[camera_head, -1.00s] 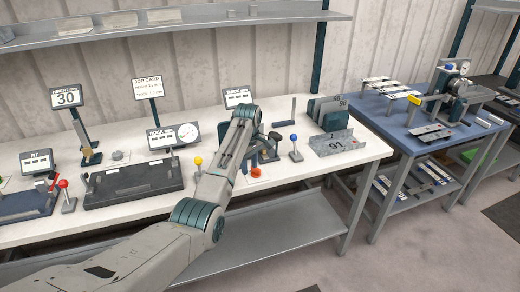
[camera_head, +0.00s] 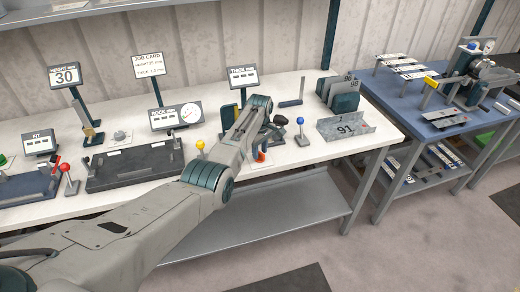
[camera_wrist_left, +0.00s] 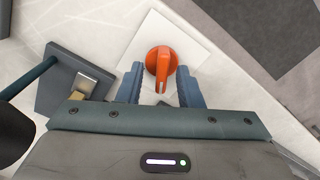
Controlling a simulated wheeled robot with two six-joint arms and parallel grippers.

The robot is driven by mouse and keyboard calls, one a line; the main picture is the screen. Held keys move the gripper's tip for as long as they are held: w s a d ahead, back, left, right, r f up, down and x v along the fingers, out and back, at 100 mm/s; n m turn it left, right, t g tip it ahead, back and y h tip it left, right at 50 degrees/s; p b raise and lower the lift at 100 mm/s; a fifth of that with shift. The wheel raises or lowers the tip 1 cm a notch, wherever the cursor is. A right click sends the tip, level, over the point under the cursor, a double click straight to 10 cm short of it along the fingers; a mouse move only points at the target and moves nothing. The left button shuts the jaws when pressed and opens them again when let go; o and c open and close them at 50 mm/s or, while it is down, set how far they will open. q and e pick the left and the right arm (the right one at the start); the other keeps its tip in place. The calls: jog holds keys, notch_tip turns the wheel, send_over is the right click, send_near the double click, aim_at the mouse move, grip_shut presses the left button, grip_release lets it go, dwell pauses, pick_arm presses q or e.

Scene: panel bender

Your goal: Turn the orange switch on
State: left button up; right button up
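The orange switch (camera_head: 260,157) is a small rotary knob near the front edge of the white bench, partly hidden by my left arm in the head view. In the left wrist view the orange switch (camera_wrist_left: 160,62) is a round knob with a raised grip bar, on a white square plate (camera_wrist_left: 150,34). My left gripper (camera_wrist_left: 160,69) is open, with one blue-grey finger on each side of the knob and a gap showing on both sides. In the head view my left gripper (camera_head: 263,140) is over the switch, mostly hidden by its own arm. My right gripper is not in view.
A blue-ball lever (camera_head: 300,122) stands right of the switch, and a yellow-ball lever (camera_head: 200,145) stands left. A dark square base with a metal block (camera_wrist_left: 76,82) is close to the left finger.

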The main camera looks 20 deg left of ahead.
pick_arm(q)
jog(key=shift+s, duration=0.25)
jog(key=shift+w+f, duration=0.1)
jog(key=shift+f, duration=0.05)
jog(key=shift+w, duration=0.1)
jog(key=c, duration=0.3)
grip_shut()
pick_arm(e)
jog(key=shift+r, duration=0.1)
pick_arm(q)
jog(key=m+p, duration=0.1)
jog(key=m, duration=1)
jog(key=shift+w+m+p, duration=0.1)
jog(key=shift+m+p, duration=0.3)
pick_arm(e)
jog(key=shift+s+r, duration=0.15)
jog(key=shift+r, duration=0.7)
